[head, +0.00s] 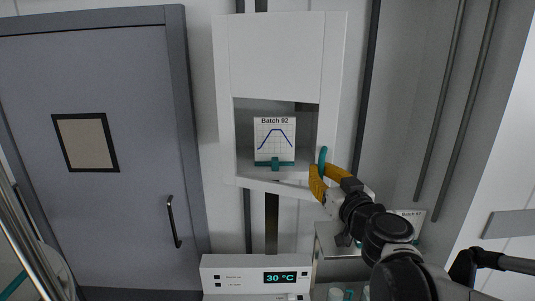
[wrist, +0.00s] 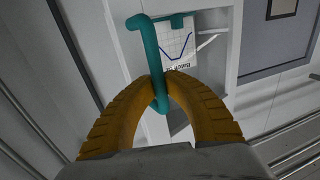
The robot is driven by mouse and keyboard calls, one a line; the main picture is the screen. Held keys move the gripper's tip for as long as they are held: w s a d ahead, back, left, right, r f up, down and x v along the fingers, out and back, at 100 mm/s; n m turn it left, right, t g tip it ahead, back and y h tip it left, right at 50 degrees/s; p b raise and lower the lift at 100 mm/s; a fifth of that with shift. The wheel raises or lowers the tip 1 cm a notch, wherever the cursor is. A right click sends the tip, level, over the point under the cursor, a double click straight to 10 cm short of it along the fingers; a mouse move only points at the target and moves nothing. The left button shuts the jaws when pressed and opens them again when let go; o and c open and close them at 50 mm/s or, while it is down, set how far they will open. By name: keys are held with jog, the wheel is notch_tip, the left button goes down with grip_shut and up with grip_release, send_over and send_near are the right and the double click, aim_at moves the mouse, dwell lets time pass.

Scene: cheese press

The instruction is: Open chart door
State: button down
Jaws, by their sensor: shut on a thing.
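A white wall cabinet (head: 275,50) stands at upper middle in the head view. A recess or window in its lower half shows a "Batch 92" chart (head: 274,133) with a blue curve, held in a teal clip (head: 274,164). The chart also shows in the wrist view (wrist: 178,45). A teal bar handle (head: 323,156) is at the right side of this opening. My gripper (head: 318,174), with yellow fingers, is shut on the handle; the wrist view shows the fingertips (wrist: 160,84) meeting around its bar (wrist: 146,55). I cannot tell how far the chart door stands open.
A white unit with a "30 °C" display (head: 280,277) is below the cabinet. A grey door (head: 100,200) with a dark handle is at left. A pale box (head: 335,240) is partly hidden behind my arm. Vertical pipes (head: 455,100) run at right.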

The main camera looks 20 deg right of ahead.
jog(key=s+a+m+h+p, duration=0.15)
jog(key=s+a, duration=0.25)
jog(key=a, duration=0.4)
jog(key=s+a+m+h, duration=0.1)
jog(key=s+a+h, duration=0.1)
jog(key=s+a, duration=0.35)
jog(key=w+a+m+g+h+b, duration=0.1)
jog(key=a+b, duration=0.3)
jog(key=a, duration=0.7)
jog(key=w+a+m+g+h+b, duration=0.1)
jog(key=w+a+h+b, duration=0.2)
jog(key=a, duration=0.8)
jog(key=shift+w+m+b, duration=0.35)
jog(key=shift+w+b, duration=0.3)
jog(key=shift+f, duration=0.1)
